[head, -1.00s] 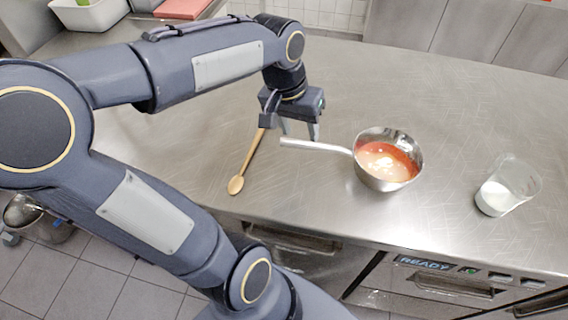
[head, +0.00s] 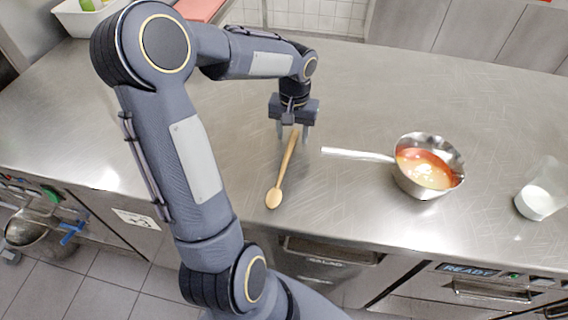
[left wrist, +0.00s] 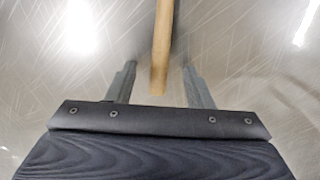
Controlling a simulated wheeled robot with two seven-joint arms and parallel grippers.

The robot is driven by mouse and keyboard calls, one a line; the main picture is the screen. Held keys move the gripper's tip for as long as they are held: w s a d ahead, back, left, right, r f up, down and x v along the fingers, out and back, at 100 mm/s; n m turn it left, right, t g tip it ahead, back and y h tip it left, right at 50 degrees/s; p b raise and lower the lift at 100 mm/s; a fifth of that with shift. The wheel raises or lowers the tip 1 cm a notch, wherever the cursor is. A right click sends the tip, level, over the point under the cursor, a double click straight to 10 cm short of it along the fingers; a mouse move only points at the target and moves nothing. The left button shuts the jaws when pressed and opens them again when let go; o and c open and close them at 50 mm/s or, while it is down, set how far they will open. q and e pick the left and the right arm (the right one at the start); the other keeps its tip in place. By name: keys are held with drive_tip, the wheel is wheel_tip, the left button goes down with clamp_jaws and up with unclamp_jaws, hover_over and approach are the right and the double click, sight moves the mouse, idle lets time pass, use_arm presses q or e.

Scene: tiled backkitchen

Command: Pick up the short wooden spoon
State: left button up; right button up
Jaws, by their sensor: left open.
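The short wooden spoon (head: 286,164) lies on the steel counter, its bowl toward the front edge and its handle running back under my left gripper. My left gripper (head: 293,136) is open and points down over the handle end. In the left wrist view the spoon handle (left wrist: 161,50) comes in between the two fingers of my left gripper (left wrist: 158,80), with clear space on both sides and no visible touch. The handle's end shows short of the gripper's palm. The spoon's bowl is outside the left wrist view. My right gripper is not in view.
A steel saucepan (head: 447,187) with red-orange contents stands right of the spoon, its handle (head: 357,155) pointing left toward it. A clear beaker of white liquid (head: 538,202) stands farther right. A white bin (head: 75,22) is at the back left. The counter behind the gripper is free.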

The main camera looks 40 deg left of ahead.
use_arm(q)
drive_tip(key=shift+f, duration=0.25)
clamp_jaws()
drive_tip(key=shift+r, duration=0.1)
